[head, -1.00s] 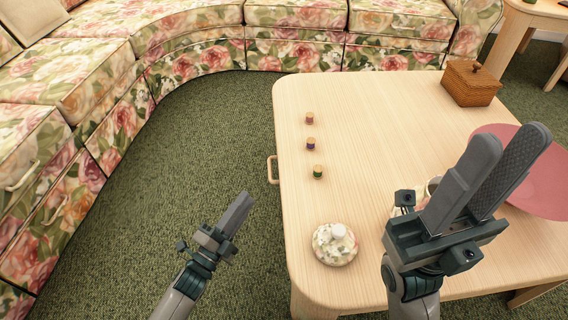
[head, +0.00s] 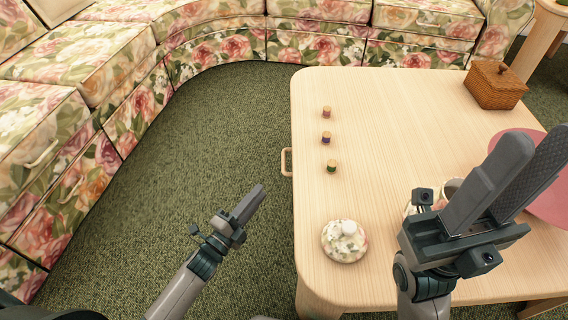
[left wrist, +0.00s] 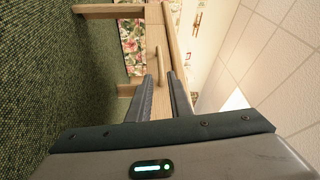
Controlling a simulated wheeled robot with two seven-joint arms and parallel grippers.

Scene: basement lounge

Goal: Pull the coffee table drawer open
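The pale wood coffee table (head: 390,120) fills the right of the head view. Its drawer handle (head: 286,162), a small wooden loop, sticks out from the left side. The handle also shows in the left wrist view (left wrist: 159,63) on the drawer front (left wrist: 153,40). The drawer looks shut. My left gripper (head: 262,188) is over the carpet, left of and nearer than the handle, apart from it. In the left wrist view its fingers (left wrist: 160,84) are open and empty, with the handle ahead between them. My right gripper (head: 536,138) is above the table's right part, seemingly open and empty.
A floral sofa (head: 200,50) curves behind. Green carpet (head: 220,130) left of the table is clear.

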